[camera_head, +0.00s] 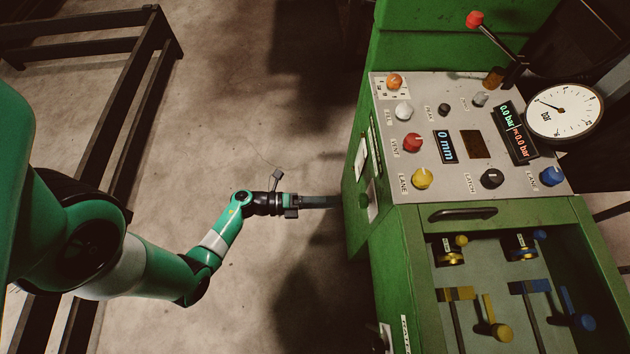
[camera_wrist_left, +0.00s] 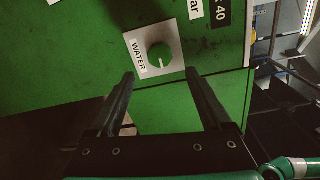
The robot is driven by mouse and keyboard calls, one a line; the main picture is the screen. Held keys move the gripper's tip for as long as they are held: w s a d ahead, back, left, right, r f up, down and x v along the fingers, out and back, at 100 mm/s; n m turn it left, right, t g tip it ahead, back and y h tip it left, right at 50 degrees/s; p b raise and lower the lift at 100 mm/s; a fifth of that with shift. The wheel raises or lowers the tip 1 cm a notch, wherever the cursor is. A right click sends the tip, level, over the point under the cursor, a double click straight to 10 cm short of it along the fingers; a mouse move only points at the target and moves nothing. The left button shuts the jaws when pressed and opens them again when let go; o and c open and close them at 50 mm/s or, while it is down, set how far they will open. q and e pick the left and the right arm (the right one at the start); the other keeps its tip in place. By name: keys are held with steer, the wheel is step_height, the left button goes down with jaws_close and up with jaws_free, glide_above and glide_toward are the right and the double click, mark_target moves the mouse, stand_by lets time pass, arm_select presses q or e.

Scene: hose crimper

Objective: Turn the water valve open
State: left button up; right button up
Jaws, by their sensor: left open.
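The water valve is a round green knob (camera_wrist_left: 159,56) with a pale pointer mark, on a white plate labelled WATER (camera_wrist_left: 140,58) on the machine's green side panel. In the head view the knob (camera_head: 363,200) shows small and edge-on on the machine's left side. My left gripper (camera_head: 338,202) points at this panel from the left. In the left wrist view its two fingers (camera_wrist_left: 162,80) are spread apart, with the knob beyond and between their tips. No contact with the knob is visible. My right gripper is not in view.
The green machine (camera_head: 405,250) has a grey control panel (camera_head: 470,190) with several coloured knobs, a round gauge (camera_head: 565,111) and a red-tipped lever (camera_head: 475,19). An open bay with yellow and blue handles is below. Dark metal frames (camera_head: 140,90) stand at left; floor between is clear.

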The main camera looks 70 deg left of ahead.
arm_select(q)
steer(key=v, duration=0.3)
steer(key=shift+s+a, duration=0.1)
steer(key=shift+s, duration=0.3)
steer(key=shift+w+r, duration=0.1)
